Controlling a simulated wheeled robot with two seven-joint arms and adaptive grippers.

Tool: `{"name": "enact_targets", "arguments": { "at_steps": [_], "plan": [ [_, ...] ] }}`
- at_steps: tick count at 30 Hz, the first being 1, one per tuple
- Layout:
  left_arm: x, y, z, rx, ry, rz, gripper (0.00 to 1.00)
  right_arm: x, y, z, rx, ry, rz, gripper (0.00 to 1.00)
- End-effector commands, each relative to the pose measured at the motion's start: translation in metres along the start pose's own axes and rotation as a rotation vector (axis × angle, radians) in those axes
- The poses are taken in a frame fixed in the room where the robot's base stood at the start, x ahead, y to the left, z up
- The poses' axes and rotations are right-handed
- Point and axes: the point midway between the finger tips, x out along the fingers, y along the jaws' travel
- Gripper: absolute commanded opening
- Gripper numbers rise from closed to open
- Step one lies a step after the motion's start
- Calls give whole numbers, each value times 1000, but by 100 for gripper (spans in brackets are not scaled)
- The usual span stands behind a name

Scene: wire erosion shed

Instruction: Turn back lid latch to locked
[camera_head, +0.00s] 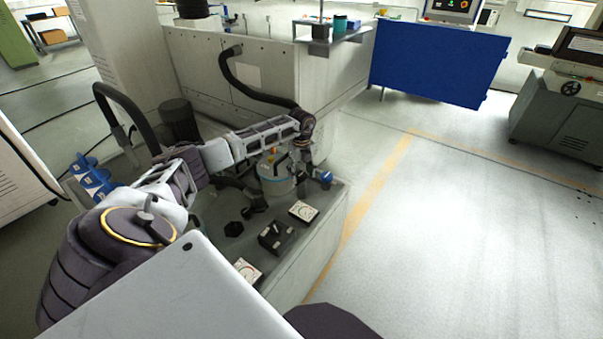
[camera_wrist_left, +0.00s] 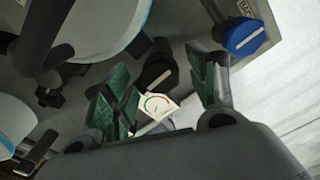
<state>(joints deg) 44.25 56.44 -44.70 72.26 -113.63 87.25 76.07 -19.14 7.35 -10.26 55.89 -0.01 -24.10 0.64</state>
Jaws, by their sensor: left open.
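A blue round knob with a white line (camera_wrist_left: 245,38) is at the upper right of the left wrist view, beside a partly visible label that seems to start "BAC". It also shows in the head view (camera_head: 325,179), at the bench's right edge. It looks like the back lid latch; I cannot tell its locked mark. My left gripper (camera_head: 304,162) is just left of it in the head view. In the wrist view its green-padded fingers (camera_wrist_left: 163,95) are spread and empty, with the blue knob outside the right finger. A black knob with a white line (camera_wrist_left: 160,72) shows between them, farther off.
A white canister with a blue band (camera_head: 276,184) stands just left of the gripper. Dial gauges (camera_head: 304,211) and a black switch box (camera_head: 276,237) sit nearer on the bench. A large grey cabinet (camera_head: 210,70) stands behind. The floor to the right is clear.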

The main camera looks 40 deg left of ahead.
Motion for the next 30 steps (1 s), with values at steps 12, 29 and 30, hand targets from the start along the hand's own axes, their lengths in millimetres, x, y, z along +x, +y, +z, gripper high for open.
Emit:
{"name": "enact_targets", "arguments": {
  "at_steps": [12,29,30],
  "plan": [
    [0,0,0,0,0,0,22,0,0,1,0,-2,0,40],
    [-1,0,0,70,0,-1,12,-1,0,4,0,-4,0,40],
    [-1,0,0,88,-1,0,12,-1,0,5,0,-5,0,40]
  ]
}}
